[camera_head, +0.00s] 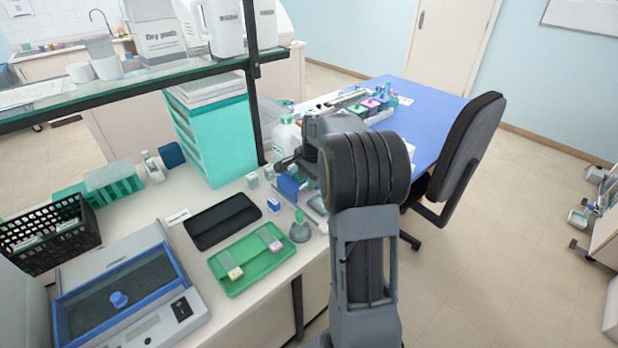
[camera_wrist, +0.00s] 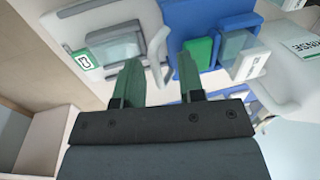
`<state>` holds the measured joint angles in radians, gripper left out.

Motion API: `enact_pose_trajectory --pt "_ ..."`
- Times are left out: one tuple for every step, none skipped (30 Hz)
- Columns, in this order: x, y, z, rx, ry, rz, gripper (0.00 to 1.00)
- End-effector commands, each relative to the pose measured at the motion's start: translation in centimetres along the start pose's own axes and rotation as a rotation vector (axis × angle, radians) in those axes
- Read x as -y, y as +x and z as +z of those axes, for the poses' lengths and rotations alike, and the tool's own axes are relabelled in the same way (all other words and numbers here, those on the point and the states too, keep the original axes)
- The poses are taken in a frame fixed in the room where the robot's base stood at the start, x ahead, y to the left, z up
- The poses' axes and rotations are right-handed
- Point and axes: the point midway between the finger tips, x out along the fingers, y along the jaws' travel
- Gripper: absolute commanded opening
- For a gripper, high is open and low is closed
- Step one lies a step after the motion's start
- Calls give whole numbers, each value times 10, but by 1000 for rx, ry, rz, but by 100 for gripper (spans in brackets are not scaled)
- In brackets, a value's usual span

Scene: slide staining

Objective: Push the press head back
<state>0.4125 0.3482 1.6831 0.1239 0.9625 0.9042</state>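My gripper (camera_wrist: 160,72) shows in the wrist view with its two green fingers apart and nothing held between them. A pale grey curved bar (camera_wrist: 157,48), perhaps the press head, lies just beyond the gap between the fingertips; I cannot tell whether a finger touches it. It belongs to a light device (camera_wrist: 60,30) with a grey block (camera_wrist: 112,47) and a green-marked label (camera_wrist: 83,60). In the head view my gripper (camera_head: 284,163) is at the far right end of the bench, largely hidden by my arm. The press head cannot be made out there.
A blue holder (camera_wrist: 208,15) with a green block (camera_wrist: 201,52) is close right of the fingers. A white RINSE bottle (camera_wrist: 300,45) is farther right. In the head view, a teal drawer unit (camera_head: 215,135) and green tray (camera_head: 240,280) stand left of my arm.

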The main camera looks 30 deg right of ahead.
Motion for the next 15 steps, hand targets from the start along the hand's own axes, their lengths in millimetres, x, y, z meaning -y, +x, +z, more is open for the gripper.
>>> enact_pose_trajectory --pt "0 0 0 0 1 1 36" --pt "0 0 0 0 1 1 36" --pt "0 0 0 1 1 1 36" --pt "0 -1 0 0 1 1 36" --pt "0 -2 0 0 1 0 36" --pt "0 -4 0 0 1 0 36" --pt "0 -6 0 0 0 -1 36" --pt "0 -10 0 0 0 -1 36" --pt "0 -15 0 -1 0 -2 36" --pt "0 -20 0 -2 0 -3 36" --pt "0 -25 0 -1 0 -2 36" --pt "0 -33 0 -2 0 -3 36" --pt "0 -39 0 -2 0 -3 36" --pt "1 -46 0 -3 0 -4 36" --pt "0 -54 0 -2 0 -3 36"
